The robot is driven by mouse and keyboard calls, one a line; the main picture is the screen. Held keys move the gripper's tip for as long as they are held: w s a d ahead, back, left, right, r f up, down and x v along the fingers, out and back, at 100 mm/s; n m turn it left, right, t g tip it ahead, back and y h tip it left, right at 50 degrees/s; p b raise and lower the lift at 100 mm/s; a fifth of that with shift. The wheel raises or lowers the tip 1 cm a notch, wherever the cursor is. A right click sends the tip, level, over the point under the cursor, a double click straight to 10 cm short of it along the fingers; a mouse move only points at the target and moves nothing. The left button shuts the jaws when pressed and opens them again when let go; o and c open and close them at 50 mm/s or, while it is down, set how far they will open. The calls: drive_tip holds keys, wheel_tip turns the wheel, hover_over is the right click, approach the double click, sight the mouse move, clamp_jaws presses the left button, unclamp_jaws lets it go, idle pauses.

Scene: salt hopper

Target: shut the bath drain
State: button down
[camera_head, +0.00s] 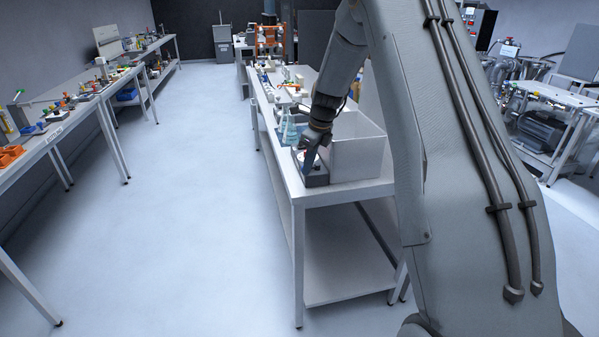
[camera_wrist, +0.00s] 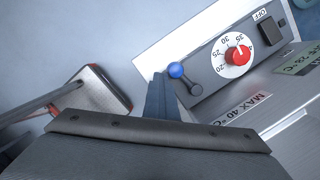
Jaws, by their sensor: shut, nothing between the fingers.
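The bath is a pale open box (camera_head: 358,150) at the near end of the middle bench, with a grey control box (camera_head: 318,178) at its left. The lever slants; whether the drain is open I cannot tell. My gripper (camera_head: 307,163) is shut and empty at the control box. In the wrist view its fingers (camera_wrist: 160,82) are just left of the blue ball; I cannot tell whether they touch it.
The panel also has a red knob (camera_wrist: 238,55) on a white dial, a black switch (camera_wrist: 270,28) marked OFF, and a MAX 40°C label (camera_wrist: 243,107). Blue-tinted flasks (camera_head: 290,130) stand behind the control box on the bench. The floor left of this bench (camera_head: 200,200) is clear.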

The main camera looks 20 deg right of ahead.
drive_tip(key=shift+d, duration=0.15)
drive_tip(key=shift+w+d, duration=0.35)
drive_tip(key=shift+d, duration=0.7)
drive_tip(key=shift+a, duration=0.45)
drive_tip(key=shift+s+r, duration=0.1)
drive_tip(key=shift+s, duration=0.15)
drive_tip(key=s+r+b, duration=0.1)
drive_tip(key=s+r, duration=0.4)
drive_tip(key=r, duration=0.5)
drive_tip(key=shift+s+a+r, duration=0.15)
drive_tip(key=shift+s+a, duration=0.1)
drive_tip(key=shift+a, duration=0.15)
